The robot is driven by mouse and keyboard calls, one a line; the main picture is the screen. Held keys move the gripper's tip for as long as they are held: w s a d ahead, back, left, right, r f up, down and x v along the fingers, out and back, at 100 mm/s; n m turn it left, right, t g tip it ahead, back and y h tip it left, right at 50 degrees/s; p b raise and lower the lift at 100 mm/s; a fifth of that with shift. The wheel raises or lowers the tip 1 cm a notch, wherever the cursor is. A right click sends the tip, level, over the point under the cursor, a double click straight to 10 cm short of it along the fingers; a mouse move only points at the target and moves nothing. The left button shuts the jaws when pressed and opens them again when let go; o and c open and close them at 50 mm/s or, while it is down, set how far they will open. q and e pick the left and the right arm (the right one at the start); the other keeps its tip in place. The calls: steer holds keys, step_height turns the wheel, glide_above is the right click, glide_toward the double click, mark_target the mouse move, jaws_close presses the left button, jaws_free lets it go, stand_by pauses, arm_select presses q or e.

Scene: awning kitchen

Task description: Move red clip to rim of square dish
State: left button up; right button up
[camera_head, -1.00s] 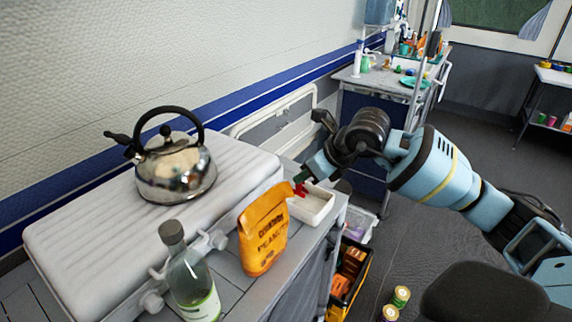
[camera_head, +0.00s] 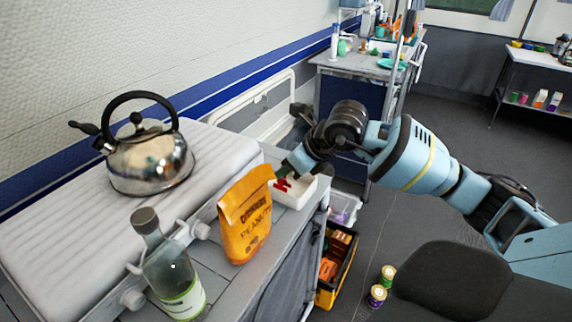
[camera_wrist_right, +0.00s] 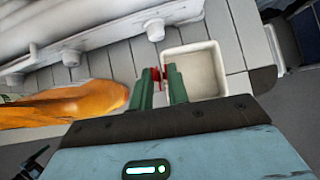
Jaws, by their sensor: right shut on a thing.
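The red clip (camera_wrist_right: 155,74) is between the green fingertips of my right gripper (camera_wrist_right: 162,80), which is shut on it. In the wrist view the clip is at the left rim of the white square dish (camera_wrist_right: 204,50); I cannot tell whether it touches the rim. In the head view the red clip (camera_head: 281,185) shows beside the orange peanut bag, at the near left side of the square dish (camera_head: 297,196). My right gripper (camera_head: 285,176) reaches down over the dish, hiding part of it. The dish looks empty where I see inside. My left gripper is not in view.
An orange peanut bag (camera_head: 245,215) stands just left of the dish. A glass bottle (camera_head: 170,268) and a steel kettle (camera_head: 150,160) are further left. The counter's edge is close right of the dish. A yellow crate (camera_head: 336,268) stands below on the floor.

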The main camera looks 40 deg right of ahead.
mark_target(285, 180)
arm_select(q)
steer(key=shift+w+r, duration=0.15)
arm_select(e)
steer(key=shift+r, duration=0.1)
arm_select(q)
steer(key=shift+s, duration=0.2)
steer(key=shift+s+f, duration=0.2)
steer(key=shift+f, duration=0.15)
arm_select(e)
steer(key=shift+f, duration=0.2)
steer(key=shift+f, duration=0.2)
stand_by(0.4)
arm_select(q)
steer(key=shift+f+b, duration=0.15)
steer(key=shift+b, duration=0.15)
arm_select(e)
steer(key=shift+f, duration=0.15)
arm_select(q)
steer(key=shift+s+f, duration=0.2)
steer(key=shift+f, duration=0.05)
arm_select(e)
steer(key=shift+f, duration=0.35)
arm_select(q)
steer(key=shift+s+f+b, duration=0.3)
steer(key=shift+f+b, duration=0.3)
steer(key=shift+b, duration=0.15)
arm_select(e)
steer(key=shift+f, duration=0.8)
